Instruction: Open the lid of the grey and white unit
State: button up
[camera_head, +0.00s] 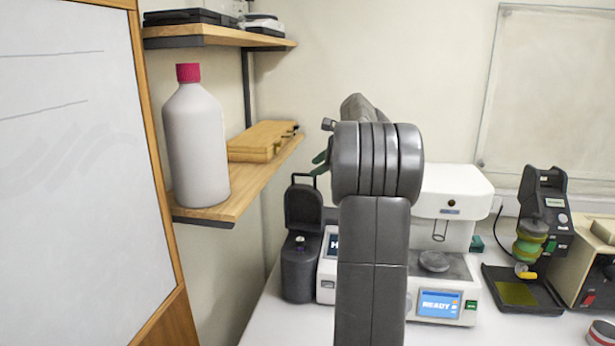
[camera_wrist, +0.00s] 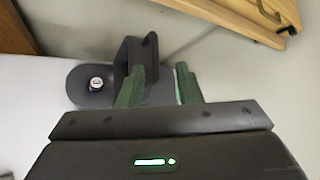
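The grey and white unit (camera_head: 299,268) stands on the bench left of my arm in the head view, its white display part partly hidden by the arm. Its dark grey lid (camera_head: 303,208) is raised upright, with a handle loop at the top. In the wrist view the unit's grey body (camera_wrist: 82,98) shows uncovered, with a small silver round part. The lid (camera_wrist: 128,58) stands beside it. My gripper (camera_wrist: 158,82) has its green fingers apart, close to the lid, the left finger overlapping it in view. In the head view, the green fingers (camera_head: 320,164) show above the lid; contact cannot be told.
A wooden shelf (camera_head: 245,182) with a white bottle (camera_head: 197,140) and a wooden box (camera_head: 262,140) is at left. A white machine reading READY (camera_head: 455,210) stands right of my arm. A dark device (camera_head: 545,215) is farther right. The bench front (camera_head: 275,330) is clear.

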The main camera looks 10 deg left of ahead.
aim_at(305, 185)
jog(key=v, duration=0.7)
jog(key=shift+d+r+b, duration=0.15)
jog(key=shift+r+b, duration=0.05)
jog(key=shift+b, duration=0.25)
jog(key=p+x, duration=0.2)
jog(key=x, duration=1.2)
jog(key=shift+p, duration=0.4)
jog(key=shift+s+d+f, duration=0.1)
jog(key=shift+s, duration=0.1)
